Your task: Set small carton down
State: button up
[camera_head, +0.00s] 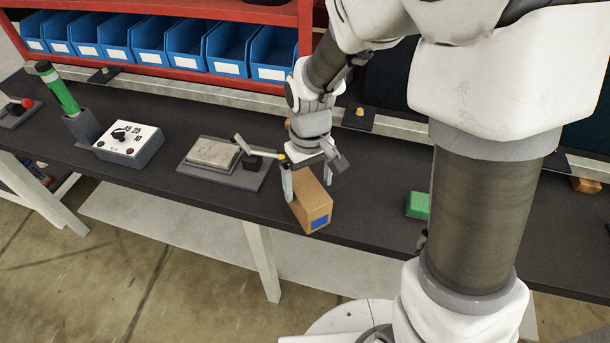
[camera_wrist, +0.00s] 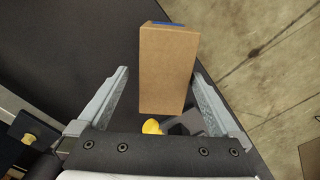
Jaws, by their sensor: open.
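The small carton (camera_head: 310,203) is a brown box with a blue patch on its end. It stands on the dark workbench (camera_head: 375,225) near the front edge, below my gripper (camera_head: 307,177). In the wrist view the carton (camera_wrist: 167,68) lies between the two fingers of my gripper (camera_wrist: 163,92), slightly tilted in the picture. The fingers are spread, with a clear gap on the left side and a narrower one on the right. The carton's underside is hidden in both views.
A grey plate fixture with a lever clamp (camera_head: 222,158) is just left of the carton. A control box with a dial (camera_head: 128,143) and a green cylinder (camera_head: 60,90) stand further left. A green block (camera_head: 418,205) is to the right. Blue bins (camera_head: 185,42) line the red rack behind.

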jog(key=f, duration=0.2)
jog(key=f+b, duration=0.1)
jog(key=f, duration=0.2)
jog(key=shift+s+a+f, duration=0.2)
jog(key=shift+f, duration=0.15)
jog(key=c, duration=1.6)
